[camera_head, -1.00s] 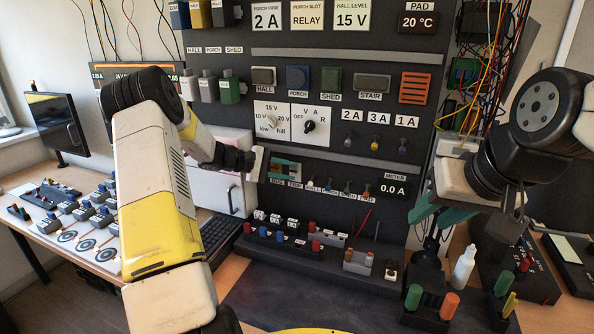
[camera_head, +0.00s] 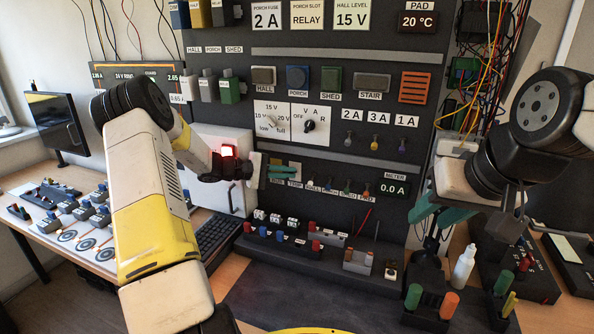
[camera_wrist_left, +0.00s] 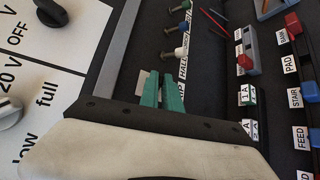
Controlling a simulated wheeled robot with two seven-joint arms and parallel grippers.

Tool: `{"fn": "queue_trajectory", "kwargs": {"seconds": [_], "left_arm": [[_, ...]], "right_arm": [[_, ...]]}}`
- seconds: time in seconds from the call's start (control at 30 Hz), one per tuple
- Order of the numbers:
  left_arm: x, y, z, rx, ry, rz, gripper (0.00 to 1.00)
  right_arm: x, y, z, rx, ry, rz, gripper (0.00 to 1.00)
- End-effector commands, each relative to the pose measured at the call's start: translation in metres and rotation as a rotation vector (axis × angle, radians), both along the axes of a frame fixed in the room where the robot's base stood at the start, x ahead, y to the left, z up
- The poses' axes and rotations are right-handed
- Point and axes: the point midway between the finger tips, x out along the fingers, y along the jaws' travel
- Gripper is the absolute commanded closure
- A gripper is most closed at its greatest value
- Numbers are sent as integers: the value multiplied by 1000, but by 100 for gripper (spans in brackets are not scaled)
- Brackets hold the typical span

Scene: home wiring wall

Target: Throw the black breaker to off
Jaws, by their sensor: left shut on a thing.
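My left gripper (camera_head: 283,172) is at the lower panel by the BUS and TRIP labels. Its two teal fingers (camera_wrist_left: 163,93) are close together, shut on a small part of the panel that they hide. A pale grey piece (camera_wrist_left: 141,82) shows beside them in the left wrist view. A black breaker-like block (camera_head: 222,13) is at the top left of the wall, right of a yellow one (camera_head: 199,13); I cannot tell whether it is the task's breaker, nor its lever position. My right gripper (camera_head: 438,212) is open and empty, right of the meter.
The meter (camera_head: 393,189) reads 0.0 A. A red light (camera_head: 227,151) glows by the white box (camera_head: 235,180). Short coloured posts (camera_head: 347,187) stick out right of my left gripper. Pen holders (camera_head: 428,304) and a white bottle (camera_head: 463,267) stand below my right gripper.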

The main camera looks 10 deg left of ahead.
Motion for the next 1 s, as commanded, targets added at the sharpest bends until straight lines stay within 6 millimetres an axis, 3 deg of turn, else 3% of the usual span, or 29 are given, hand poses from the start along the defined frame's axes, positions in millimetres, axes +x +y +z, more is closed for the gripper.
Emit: {"fn": "queue_trajectory", "kwargs": {"seconds": [0.6, 1.0], "left_arm": [[-2, 1, -28, -114, -548, 5, 100], [2, 0, -39, -159, -795, 4, 100]], "right_arm": [[0, 0, 0, 0, 0, 0, 63], [0, 0, 0, 0, 0, 0, 63]]}}
